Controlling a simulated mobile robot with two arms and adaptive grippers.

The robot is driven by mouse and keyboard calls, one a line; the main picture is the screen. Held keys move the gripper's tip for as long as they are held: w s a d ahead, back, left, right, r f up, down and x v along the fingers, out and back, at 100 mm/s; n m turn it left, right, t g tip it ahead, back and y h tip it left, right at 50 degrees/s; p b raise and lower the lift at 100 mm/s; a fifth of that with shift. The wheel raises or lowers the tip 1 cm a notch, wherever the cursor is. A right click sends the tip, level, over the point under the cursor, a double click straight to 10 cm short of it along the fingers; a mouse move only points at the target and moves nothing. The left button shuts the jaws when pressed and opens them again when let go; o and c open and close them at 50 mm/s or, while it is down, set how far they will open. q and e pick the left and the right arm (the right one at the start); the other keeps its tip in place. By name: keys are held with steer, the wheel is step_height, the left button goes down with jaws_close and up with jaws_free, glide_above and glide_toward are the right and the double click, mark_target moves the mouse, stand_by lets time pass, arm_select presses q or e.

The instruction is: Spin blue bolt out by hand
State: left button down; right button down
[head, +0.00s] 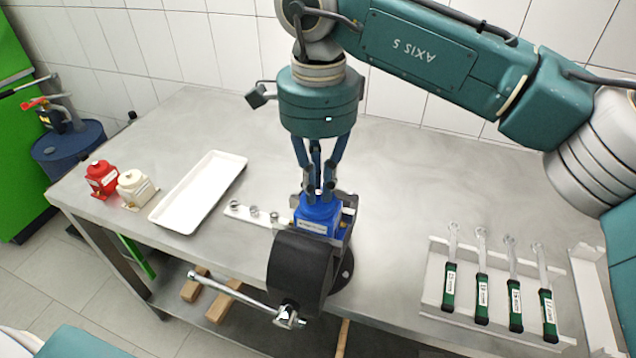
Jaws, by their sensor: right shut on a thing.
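The blue pump (318,218) is a small block with a white label, held in the dark vise (306,262) at the table's front edge. My right gripper (318,196) comes down from above onto the top of the blue pump. Its fingers point down and are closed together there. The blue bolt is hidden between the fingertips, so I cannot see how far out it sits. My left gripper is not in view.
A white tray (160,212) lies empty at left, beside a red pump (102,178) and a white pump (135,188). A strip with several small metal parts (255,212) lies left of the vise. Several green-handled wrenches (482,285) rest in a rack at right. The vise handle (235,294) sticks out front-left.

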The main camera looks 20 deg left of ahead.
mark_target(318, 194)
steer(key=shift+n, duration=0.5)
steer(key=c, duration=1.8)
jaws_free()
step_height(318, 194, up, 12)
steer(key=shift+f, duration=0.1)
